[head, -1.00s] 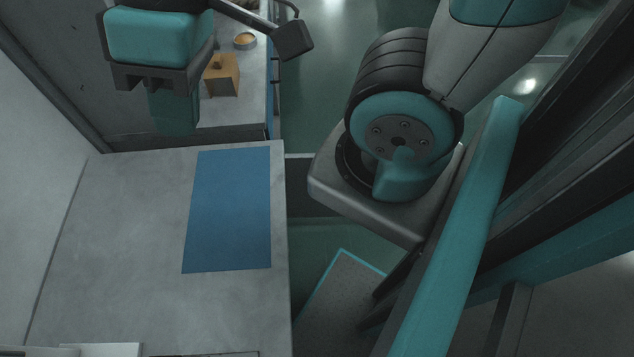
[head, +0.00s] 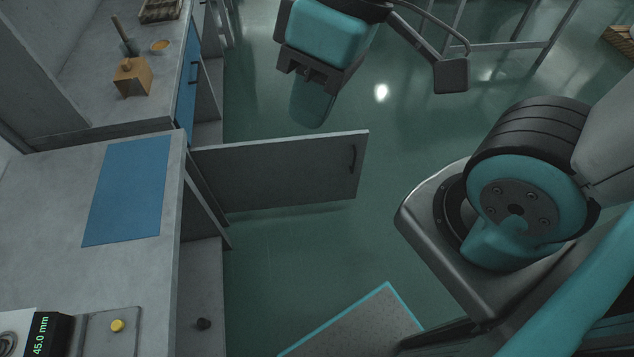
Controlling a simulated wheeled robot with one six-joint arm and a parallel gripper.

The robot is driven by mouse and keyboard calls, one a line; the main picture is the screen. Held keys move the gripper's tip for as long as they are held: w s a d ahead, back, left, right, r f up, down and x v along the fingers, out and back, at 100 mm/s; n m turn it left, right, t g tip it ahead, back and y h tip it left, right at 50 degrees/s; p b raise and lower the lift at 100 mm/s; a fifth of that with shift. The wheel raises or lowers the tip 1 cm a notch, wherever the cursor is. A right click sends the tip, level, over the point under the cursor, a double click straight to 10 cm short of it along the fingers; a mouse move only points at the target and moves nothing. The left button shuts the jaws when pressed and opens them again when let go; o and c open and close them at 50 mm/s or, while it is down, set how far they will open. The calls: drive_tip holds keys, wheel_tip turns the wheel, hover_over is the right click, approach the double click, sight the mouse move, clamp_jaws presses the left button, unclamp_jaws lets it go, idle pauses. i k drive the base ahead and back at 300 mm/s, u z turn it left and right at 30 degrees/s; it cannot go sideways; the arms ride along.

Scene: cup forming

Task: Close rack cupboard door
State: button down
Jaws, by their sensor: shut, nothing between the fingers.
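A grey cupboard door (head: 280,172) stands open, sticking out to the right from the front of the left counter over the green floor. Its dark bar handle (head: 352,159) is near the free right end. The hinged edge is at the left, by the counter's front. My gripper (head: 311,108) is above and beyond the door in the picture, apart from it and empty. Its fingers are shut. The cupboard's inside is mostly hidden behind the door and counter.
The counter (head: 60,195) carries a blue mat (head: 128,190). A yellow button (head: 117,326) and a display are at the near left. A wooden block (head: 132,78) and a small bowl (head: 160,46) stand on the back counter, above a blue front (head: 187,85). Floor right of the door is clear.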

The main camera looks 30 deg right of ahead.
sight(326, 168)
drive_tip(key=z, duration=0.1)
drive_tip(key=i, duration=0.9)
drive_tip(key=u, duration=0.75)
drive_tip(key=k, duration=0.65)
drive_tip(key=z, duration=0.8)
